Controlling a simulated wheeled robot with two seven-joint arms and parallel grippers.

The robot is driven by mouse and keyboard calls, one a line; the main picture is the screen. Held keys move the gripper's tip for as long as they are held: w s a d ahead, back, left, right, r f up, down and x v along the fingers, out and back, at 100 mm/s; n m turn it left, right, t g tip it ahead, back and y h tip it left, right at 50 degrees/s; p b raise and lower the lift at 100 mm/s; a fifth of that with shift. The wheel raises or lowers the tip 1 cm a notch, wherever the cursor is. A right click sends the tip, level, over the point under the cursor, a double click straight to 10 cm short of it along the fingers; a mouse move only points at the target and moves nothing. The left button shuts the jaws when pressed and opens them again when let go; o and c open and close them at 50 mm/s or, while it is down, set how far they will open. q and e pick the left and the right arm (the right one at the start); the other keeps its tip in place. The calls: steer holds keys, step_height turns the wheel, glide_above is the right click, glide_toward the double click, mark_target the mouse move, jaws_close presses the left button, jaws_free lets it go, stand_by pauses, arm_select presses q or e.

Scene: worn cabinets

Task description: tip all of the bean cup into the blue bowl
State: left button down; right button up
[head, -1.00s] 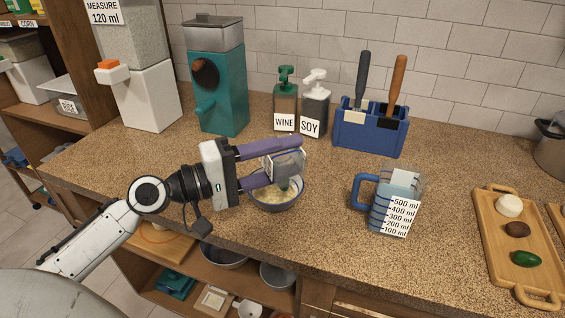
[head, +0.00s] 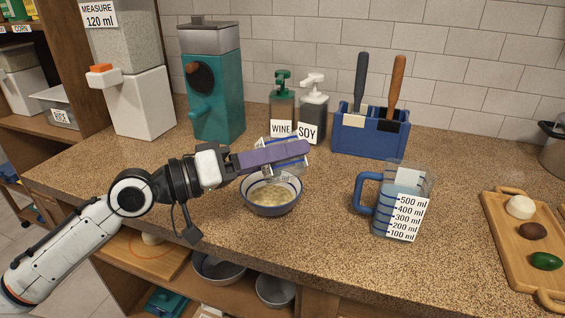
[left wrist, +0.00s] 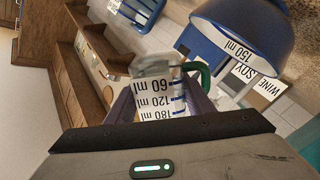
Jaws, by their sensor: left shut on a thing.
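The blue bowl (head: 272,207) stands on the counter with pale, yellowish contents inside. Its dark blue side with a 150 ml label shows at the upper right of the left wrist view (left wrist: 243,35). My left gripper (head: 290,153) is above the bowl, its purple fingers shut on the clear bean cup (left wrist: 158,92). The cup has a green handle and 60, 120 and 180 ml marks. In the head view the finger hides much of the cup; its lower part shows over the bowl's far rim. I cannot tell whether anything is left inside. My right gripper is out of view.
A blue-handled measuring jug (head: 398,205) stands to the right of the bowl. Behind are the wine dispenser (head: 282,110), the soy dispenser (head: 313,110), a blue utensil holder (head: 370,135) and a teal machine (head: 213,90). A wooden tray (head: 515,240) is at the far right.

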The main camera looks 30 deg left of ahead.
arm_select(q)
steer(key=shift+f+m+b, duration=0.55)
steer(key=shift+m+b, duration=0.45)
steer(key=shift+b, duration=0.2)
steer(key=shift+a+r+m, duration=0.1)
steer(key=shift+r+m, duration=0.05)
steer(key=shift+m, duration=0.25)
steer(key=shift+f+b, duration=0.3)
steer(key=shift+b, duration=0.4)
steer(key=m+b, duration=0.1)
steer(key=f+m+b, duration=0.1)
steer(key=b, duration=0.1)
steer(key=m+b, duration=0.1)
steer(key=shift+w+a+f+b, duration=0.25)
steer(key=shift+f+b, duration=0.1)
steer(key=shift+a+f+m+b, duration=0.15)
steer(key=shift+f+m+b, duration=0.25)
steer(key=shift+m+b, duration=0.6)
steer(key=shift+w+b, duration=0.1)
steer(key=shift+b, duration=0.4)
steer(key=shift+r, duration=0.2)
